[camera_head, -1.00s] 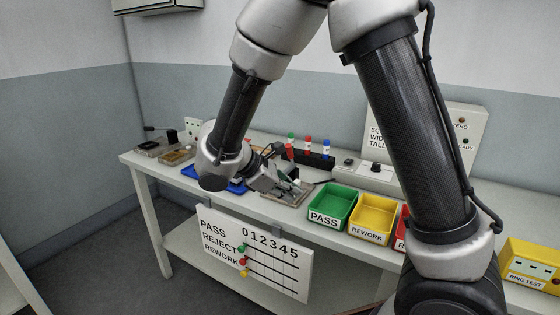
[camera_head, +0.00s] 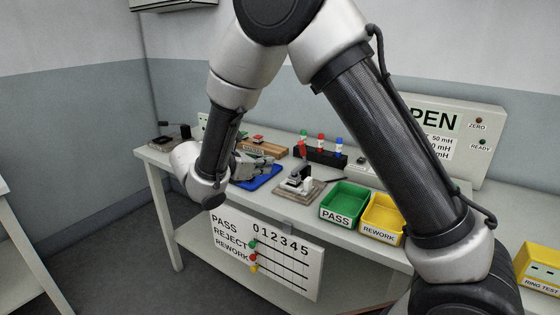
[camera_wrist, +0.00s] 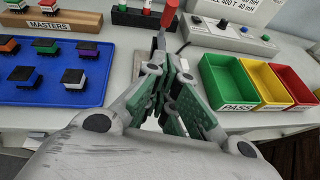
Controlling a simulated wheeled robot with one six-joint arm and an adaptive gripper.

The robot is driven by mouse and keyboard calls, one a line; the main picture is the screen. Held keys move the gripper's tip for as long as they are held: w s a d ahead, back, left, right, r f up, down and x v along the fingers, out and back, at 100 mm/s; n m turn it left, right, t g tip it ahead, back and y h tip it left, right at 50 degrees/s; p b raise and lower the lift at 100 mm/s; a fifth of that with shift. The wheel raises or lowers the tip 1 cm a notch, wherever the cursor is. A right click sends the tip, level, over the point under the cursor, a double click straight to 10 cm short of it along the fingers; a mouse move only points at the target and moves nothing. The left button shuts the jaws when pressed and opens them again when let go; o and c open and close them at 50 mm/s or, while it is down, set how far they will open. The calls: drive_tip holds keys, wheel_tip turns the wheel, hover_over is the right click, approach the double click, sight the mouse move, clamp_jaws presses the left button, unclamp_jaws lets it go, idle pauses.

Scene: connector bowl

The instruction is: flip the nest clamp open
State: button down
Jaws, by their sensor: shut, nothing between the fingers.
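The nest clamp (camera_head: 302,150) has a red handle that stands up, leaning slightly, above the nest fixture (camera_head: 312,193) on the bench. In the wrist view the red handle (camera_wrist: 169,17) rises just beyond my fingertips, and the fixture is mostly hidden behind the fingers. My gripper (camera_head: 267,166) is to the left of the fixture, above the blue tray, and appears apart from the handle. In the wrist view my gripper (camera_wrist: 172,66) is shut with nothing between its green-padded fingers. I cannot make out how the clamp's arm sits on the nest.
The blue tray (camera_wrist: 60,117) holds several small connectors, with the wooden MASTERS block (camera_wrist: 85,20) behind it. A black rack (camera_head: 325,157) with coloured bottles stands behind the fixture. Green PASS (camera_head: 343,203) and yellow REWORK (camera_head: 382,219) bins are to its right.

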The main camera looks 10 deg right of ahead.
sight(292, 173)
drive_tip(key=x, duration=0.3)
drive_tip(key=r+x, duration=0.1)
drive_tip(key=x, duration=0.3)
drive_tip(key=r+x, duration=0.1)
drive_tip(key=x, duration=0.3)
drive_tip(key=shift+w+d, duration=0.3)
drive_tip(key=shift+d, duration=0.25)
drive_tip(key=shift+w+d+r, duration=0.15)
drive_tip(key=shift+w+d, duration=0.1)
drive_tip(key=shift+d, duration=0.15)
drive_tip(key=shift+r, duration=0.1)
